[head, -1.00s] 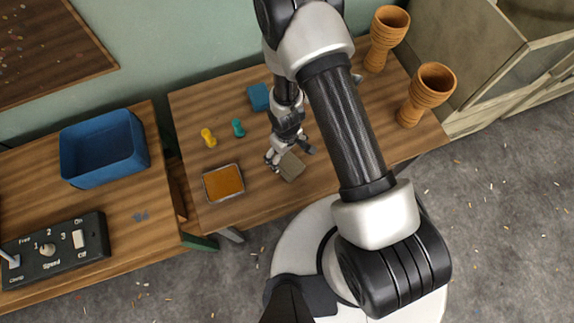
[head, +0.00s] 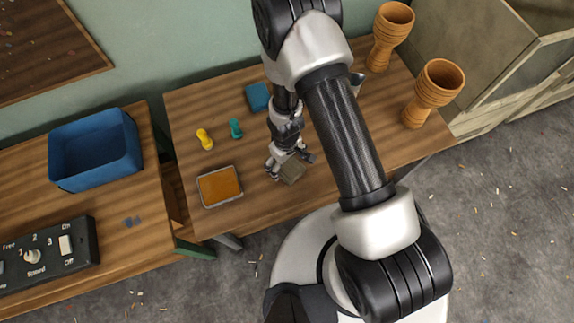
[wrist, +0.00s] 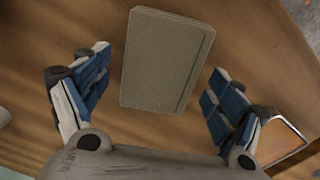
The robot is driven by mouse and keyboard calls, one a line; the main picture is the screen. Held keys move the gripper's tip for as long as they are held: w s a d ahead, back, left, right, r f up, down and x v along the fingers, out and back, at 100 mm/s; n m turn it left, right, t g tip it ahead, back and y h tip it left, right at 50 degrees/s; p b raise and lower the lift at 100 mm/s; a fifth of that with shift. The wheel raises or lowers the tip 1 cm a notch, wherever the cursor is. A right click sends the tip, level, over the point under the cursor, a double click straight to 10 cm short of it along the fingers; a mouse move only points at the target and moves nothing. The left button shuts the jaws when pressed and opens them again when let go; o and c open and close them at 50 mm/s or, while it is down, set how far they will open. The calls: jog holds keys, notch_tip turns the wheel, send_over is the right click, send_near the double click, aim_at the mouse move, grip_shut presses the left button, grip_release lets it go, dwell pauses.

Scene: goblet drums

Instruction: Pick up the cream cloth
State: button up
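The cream cloth, a folded grey-beige rectangle (head: 291,172), lies flat on the wooden table near its front edge. In the wrist view the cloth (wrist: 166,58) shows a woven face and lies ahead of the palm, between the two sides of my gripper (wrist: 160,72). The blue-padded fingers are spread wide, one side left of the cloth and one right, with bare wood showing between them and it. In the head view my gripper (head: 289,162) is right at the cloth and hides its back part. The gripper is open and holds nothing.
A metal-rimmed tray with an orange surface (head: 219,187) lies left of the cloth. A yellow piece (head: 205,139), a teal piece (head: 236,128) and a blue block (head: 257,97) lie behind. Two wooden goblet drums (head: 388,36) (head: 432,92) stand right. Bare wood lies in front of the cloth.

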aim_at(286, 163)
jog(key=c, duration=1)
jog(key=shift+r, duration=0.1)
notch_tip(286, 163, up, 20)
jog(key=p, duration=1.9)
jog(key=o, duration=0.5)
jog(key=c, duration=0.3)
